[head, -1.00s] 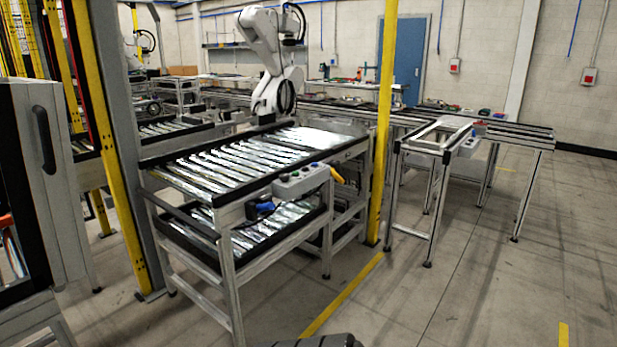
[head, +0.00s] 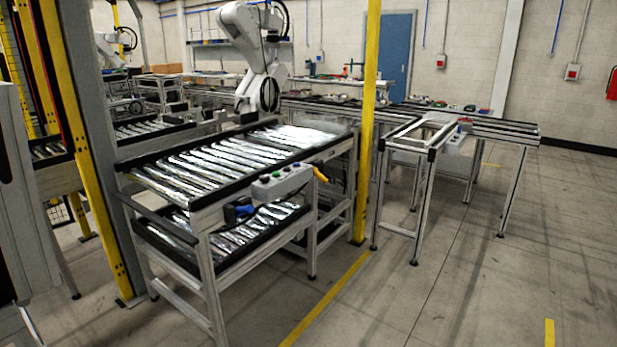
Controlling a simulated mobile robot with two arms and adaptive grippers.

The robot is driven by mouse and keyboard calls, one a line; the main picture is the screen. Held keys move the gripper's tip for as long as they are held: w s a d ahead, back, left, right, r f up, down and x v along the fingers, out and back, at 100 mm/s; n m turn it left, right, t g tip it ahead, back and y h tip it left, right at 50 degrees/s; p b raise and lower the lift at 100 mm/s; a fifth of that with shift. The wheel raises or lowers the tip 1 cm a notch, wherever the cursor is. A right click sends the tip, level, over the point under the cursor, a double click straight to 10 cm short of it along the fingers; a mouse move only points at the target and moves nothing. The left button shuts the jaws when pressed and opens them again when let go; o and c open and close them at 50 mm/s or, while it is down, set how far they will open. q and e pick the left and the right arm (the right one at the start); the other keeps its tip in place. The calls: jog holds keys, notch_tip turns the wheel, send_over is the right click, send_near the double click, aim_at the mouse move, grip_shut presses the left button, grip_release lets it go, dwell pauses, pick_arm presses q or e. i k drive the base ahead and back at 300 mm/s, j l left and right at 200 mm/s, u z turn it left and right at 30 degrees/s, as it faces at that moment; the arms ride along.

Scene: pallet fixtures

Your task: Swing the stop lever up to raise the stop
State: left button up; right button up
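A roller conveyor table (head: 198,200) stands left of centre, with rollers on an upper and a lower level. A grey control box (head: 281,183) with several buttons is fixed at its near right side. A small yellow handle-like part (head: 320,173) sticks out just right of the box, angled. A blue part (head: 243,211) with a dark piece beside it sits below the box. I cannot tell for sure which of these is the stop lever, and no raised stop can be made out on the rollers. Neither of my grippers is in view.
A yellow post (head: 367,130) stands right behind the conveyor, and a yellow and grey post (head: 95,150) at its left. A white robot arm (head: 252,60) is behind it. A framed side table (head: 412,140) is to the right. The front right floor is clear.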

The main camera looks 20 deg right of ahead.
aim_at(321, 178)
jog(key=z, duration=0.8)
jog(key=i+l+z, duration=0.2)
jog(key=i, duration=1.7)
jog(key=i+j+z, duration=0.2)
jog(key=i, duration=1.65)
